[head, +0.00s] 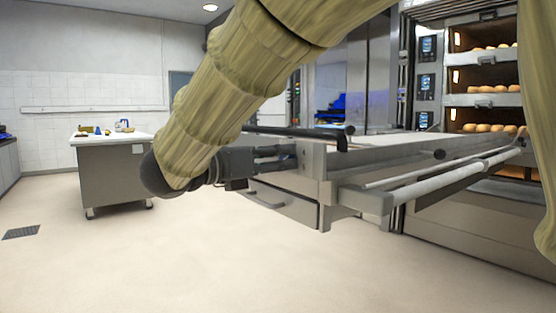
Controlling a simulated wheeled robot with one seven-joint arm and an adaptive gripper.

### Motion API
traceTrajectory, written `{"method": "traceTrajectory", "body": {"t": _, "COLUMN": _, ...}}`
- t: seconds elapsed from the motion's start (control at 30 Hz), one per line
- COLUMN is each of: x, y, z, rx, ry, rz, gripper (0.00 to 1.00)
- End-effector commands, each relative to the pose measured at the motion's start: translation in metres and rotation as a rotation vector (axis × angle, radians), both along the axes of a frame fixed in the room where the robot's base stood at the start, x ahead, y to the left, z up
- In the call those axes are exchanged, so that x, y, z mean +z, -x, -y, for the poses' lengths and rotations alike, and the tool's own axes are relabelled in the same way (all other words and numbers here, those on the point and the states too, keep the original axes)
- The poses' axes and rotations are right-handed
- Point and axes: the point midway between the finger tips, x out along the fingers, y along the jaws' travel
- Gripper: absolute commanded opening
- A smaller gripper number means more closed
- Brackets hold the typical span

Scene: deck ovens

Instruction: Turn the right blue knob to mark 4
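I cannot make out a blue knob or a mark 4 in the head view. The deck oven (398,180) stands at the right, with a column of small dark panels with blue displays (428,46) beside its openings. My gripper (288,158) is dark and reaches right from the end of my sleeved arm, against or just in front of the end of a steel loader table (312,175). Its fingertips are small and dark there, so I cannot tell whether they are open or touch anything.
The loader table, with a black bar (300,131) and long rails (440,178), extends to the oven. Bread (490,88) lies on the oven decks. A wheeled worktable (115,175) stands at the left. The floor (190,255) in front is clear, with a drain (20,232).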

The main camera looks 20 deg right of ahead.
Motion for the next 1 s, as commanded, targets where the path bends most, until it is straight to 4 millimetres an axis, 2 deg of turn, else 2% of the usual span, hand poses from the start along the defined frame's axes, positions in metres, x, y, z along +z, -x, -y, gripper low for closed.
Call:
{"method": "traceTrajectory", "body": {"t": 0.03, "x": 0.001, "y": 0.0, "z": 0.0, "rx": -0.001, "ry": 0.0, "rz": 0.001, "gripper": 0.4}}
{"method": "traceTrajectory", "body": {"t": 0.1, "x": 0.001, "y": 0.0, "z": 0.0, "rx": 0.0, "ry": 0.001, "rz": 0.001, "gripper": 0.52}}
{"method": "traceTrajectory", "body": {"t": 0.13, "x": 0.001, "y": 0.0, "z": 0.0, "rx": 0.0, "ry": 0.0, "rz": 0.001, "gripper": 0.55}}
{"method": "traceTrajectory", "body": {"t": 0.57, "x": 0.0, "y": 0.001, "z": -0.004, "rx": 0.0, "ry": 0.001, "rz": 0.0, "gripper": 0.55}}
{"method": "traceTrajectory", "body": {"t": 0.77, "x": 0.0, "y": 0.008, "z": -0.023, "rx": 0.002, "ry": 0.001, "rz": 0.0, "gripper": 0.55}}
{"method": "traceTrajectory", "body": {"t": 1.0, "x": 0.001, "y": 0.02, "z": -0.056, "rx": 0.001, "ry": 0.0, "rz": 0.001, "gripper": 0.55}}
